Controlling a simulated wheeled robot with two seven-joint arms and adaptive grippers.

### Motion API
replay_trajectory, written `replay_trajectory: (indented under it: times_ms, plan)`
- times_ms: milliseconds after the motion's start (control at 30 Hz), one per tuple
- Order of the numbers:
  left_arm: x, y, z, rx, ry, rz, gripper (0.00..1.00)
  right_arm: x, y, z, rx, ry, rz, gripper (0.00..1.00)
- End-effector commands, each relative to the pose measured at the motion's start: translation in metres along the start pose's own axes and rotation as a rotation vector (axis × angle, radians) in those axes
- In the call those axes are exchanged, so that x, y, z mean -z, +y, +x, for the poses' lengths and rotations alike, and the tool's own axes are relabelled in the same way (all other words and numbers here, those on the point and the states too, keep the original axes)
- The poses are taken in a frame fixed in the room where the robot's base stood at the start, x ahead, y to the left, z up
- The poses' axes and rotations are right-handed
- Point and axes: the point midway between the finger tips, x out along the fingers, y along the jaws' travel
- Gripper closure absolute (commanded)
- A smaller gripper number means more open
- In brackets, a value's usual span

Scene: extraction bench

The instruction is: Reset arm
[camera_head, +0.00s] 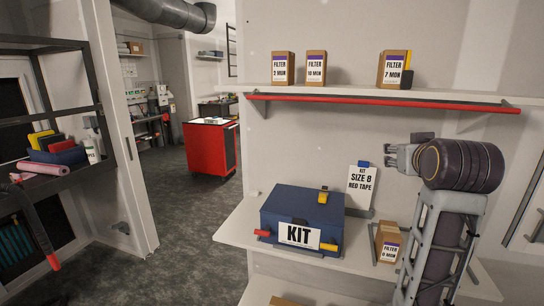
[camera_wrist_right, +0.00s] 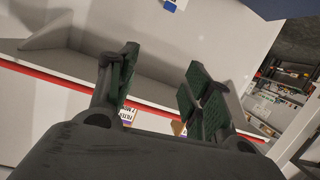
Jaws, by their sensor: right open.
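My right gripper (camera_head: 391,156) is raised in front of the wall at the right of the head view, below the upper shelf and above the lower one. Its arm rises from the lower right. In the right wrist view the two green-padded fingers of this gripper (camera_wrist_right: 160,90) stand wide apart with nothing between them. My left gripper is in neither view.
A blue KIT box (camera_head: 285,219) sits on the lower shelf, with a filter box (camera_head: 389,242) to its right. Several filter boxes (camera_head: 394,68) stand on the red-edged upper shelf (camera_head: 380,106). A card (camera_head: 361,187) hangs on the wall. A red cabinet (camera_head: 208,150) stands beyond open floor.

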Motion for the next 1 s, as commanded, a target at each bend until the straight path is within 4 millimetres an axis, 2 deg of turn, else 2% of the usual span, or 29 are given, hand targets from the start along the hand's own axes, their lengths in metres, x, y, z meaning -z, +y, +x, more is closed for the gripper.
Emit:
replay_trajectory:
  times_ms: [33, 500, 1000]
  plan:
    - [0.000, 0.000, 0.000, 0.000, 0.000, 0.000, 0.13, -0.013, -0.003, 0.005, 0.004, -0.022, -0.009, 0.50]
    - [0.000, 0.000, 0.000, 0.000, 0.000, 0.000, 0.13, -0.124, -0.031, 0.032, 0.060, -0.193, -0.077, 0.50]
    - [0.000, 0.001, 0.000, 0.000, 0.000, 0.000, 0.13, -0.246, -0.055, 0.032, 0.128, -0.381, -0.138, 0.50]
